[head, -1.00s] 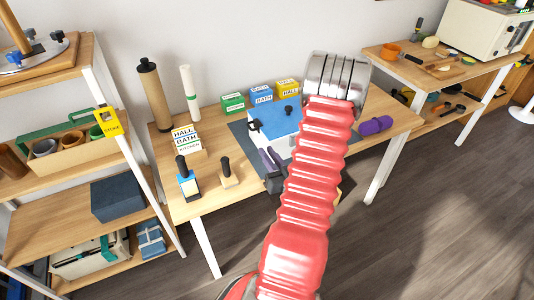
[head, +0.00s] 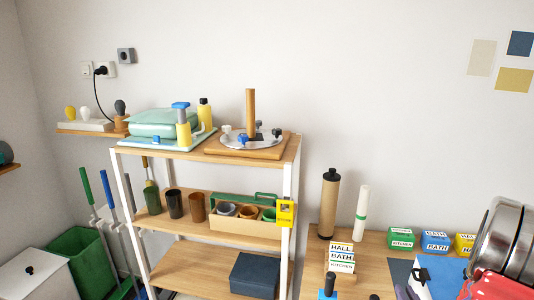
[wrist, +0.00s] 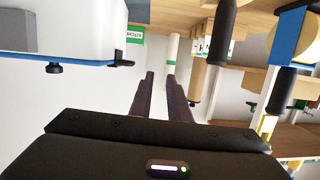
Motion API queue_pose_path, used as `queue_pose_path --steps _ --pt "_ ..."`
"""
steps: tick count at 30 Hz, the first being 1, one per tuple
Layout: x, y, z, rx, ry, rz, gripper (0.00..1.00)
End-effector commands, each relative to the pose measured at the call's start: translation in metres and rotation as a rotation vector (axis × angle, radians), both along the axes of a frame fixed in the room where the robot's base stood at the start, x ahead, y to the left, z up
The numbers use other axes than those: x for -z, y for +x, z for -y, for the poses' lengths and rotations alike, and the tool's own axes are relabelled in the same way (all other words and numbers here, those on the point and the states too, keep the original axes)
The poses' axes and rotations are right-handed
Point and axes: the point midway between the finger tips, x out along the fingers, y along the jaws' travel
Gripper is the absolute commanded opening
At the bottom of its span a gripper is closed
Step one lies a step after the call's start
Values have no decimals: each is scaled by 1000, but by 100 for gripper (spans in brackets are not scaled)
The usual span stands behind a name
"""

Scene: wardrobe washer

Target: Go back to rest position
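My arm (head: 505,250), red bellows with a silver joint, shows at the right edge of the head view. My gripper's end is out of that view. In the wrist view, my gripper (wrist: 160,75) shows two dark fingers with a clear gap and nothing held between them. The wrist picture looks upside down, with the table above. Beyond the fingers is the white roll with a green band (wrist: 172,50), also in the head view (head: 361,213). A white and blue block (wrist: 80,30) is close at the upper left of the wrist view.
A wooden shelf unit (head: 200,152) stands in the middle of the head view. The table (head: 385,262) at lower right holds a brown tube (head: 329,205) and green, blue and yellow labelled boxes. A dark blue box (head: 254,275) sits on the lower shelf. A green bin (head: 88,262) is at left.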

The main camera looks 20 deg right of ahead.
Motion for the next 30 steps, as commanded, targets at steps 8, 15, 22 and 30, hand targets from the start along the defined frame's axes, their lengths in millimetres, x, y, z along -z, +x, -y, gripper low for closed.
queue_pose_path --steps 8,15,22,30 --pt "-32 42 -30 -36 -33 -163 16" --pt "-60 64 -65 -54 -43 -284 16" --pt "-89 74 -109 -71 -36 -382 16" --pt "-120 70 -170 -104 -7 -482 16"
